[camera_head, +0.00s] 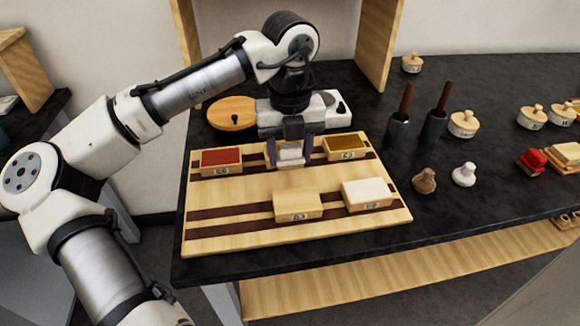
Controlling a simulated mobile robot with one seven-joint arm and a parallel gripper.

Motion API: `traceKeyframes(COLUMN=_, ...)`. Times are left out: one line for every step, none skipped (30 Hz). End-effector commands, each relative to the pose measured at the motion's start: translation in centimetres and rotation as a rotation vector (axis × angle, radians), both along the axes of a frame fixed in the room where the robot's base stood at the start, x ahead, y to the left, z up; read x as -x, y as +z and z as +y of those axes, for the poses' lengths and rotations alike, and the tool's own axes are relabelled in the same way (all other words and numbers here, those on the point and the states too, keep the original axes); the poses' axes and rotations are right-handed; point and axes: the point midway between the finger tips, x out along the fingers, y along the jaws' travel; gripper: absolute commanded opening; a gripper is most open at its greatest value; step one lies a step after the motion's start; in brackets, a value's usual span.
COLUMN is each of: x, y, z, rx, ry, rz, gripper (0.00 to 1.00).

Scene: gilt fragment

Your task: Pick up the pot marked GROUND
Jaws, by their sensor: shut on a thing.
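My gripper (290,147) points down over the back row of a wooden board. Its purple-sided fingers are shut on a small wooden box with a pale grey-white top (290,154). I cannot tell whether this box touches the board or is lifted; its label is mostly hidden or unreadable. Round cream pots with knobbed lids stand to the right: one labelled pot (463,124) behind the stampers, others farther right (531,118) (562,115), and one at the back (411,64). Their labels are too small to read, so I cannot tell which says GROUND.
The wooden board (230,237) has dark strips and carries a red-topped box (221,160), a gold-topped box (347,147), a plain box (298,205) and a white-topped box (368,194). Two dark holders with brown handles (398,131) (433,129) stand right of it.

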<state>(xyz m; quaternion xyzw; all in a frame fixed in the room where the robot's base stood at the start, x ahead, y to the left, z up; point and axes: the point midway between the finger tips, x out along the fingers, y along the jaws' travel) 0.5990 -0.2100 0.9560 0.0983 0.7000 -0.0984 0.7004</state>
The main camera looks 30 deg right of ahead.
Motion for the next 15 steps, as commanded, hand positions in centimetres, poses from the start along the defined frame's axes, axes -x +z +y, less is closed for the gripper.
traceKeyframes(x=0.0, y=-0.4, z=0.0, rx=-0.001, ry=0.000, rz=0.001, gripper=0.26)
traceKeyframes(x=0.0, y=-0.7, z=0.0, rx=-0.001, ry=0.000, rz=0.001, gripper=0.26)
traceKeyframes(x=0.0, y=-1.2, z=0.0, rx=-0.001, ry=0.000, rz=0.002, gripper=0.26)
traceKeyframes(x=0.0, y=-1.7, z=0.1, rx=-0.002, ry=0.000, rz=0.003, gripper=0.26)
traceKeyframes(x=0.0, y=-2.2, z=0.1, rx=-0.002, ry=0.000, rz=0.003, gripper=0.26)
traceKeyframes(x=0.0, y=-2.9, z=0.0, rx=-0.002, ry=0.000, rz=0.002, gripper=0.26)
traceKeyframes(x=0.0, y=-3.3, z=0.1, rx=-0.002, ry=0.000, rz=0.001, gripper=0.26)
traceKeyframes(x=0.0, y=-3.7, z=0.0, rx=-0.001, ry=0.000, rz=0.001, gripper=0.26)
traceKeyframes(x=0.0, y=-4.0, z=0.1, rx=-0.001, ry=0.000, rz=0.001, gripper=0.26)
traceKeyframes(x=0.0, y=-4.3, z=0.1, rx=-0.002, ry=0.000, rz=0.002, gripper=0.26)
traceKeyframes(x=0.0, y=-4.4, z=0.0, rx=-0.001, ry=0.000, rz=0.002, gripper=0.26)
traceKeyframes(x=0.0, y=-4.5, z=0.0, rx=0.000, ry=0.000, rz=0.001, gripper=0.26)
traceKeyframes(x=0.0, y=-4.5, z=0.0, rx=0.001, ry=0.000, rz=0.001, gripper=0.26)
traceKeyframes(x=0.0, y=-4.5, z=0.0, rx=0.001, ry=0.000, rz=0.001, gripper=0.26)
traceKeyframes(x=0.0, y=-4.5, z=0.0, rx=0.001, ry=0.000, rz=0.001, gripper=0.26)
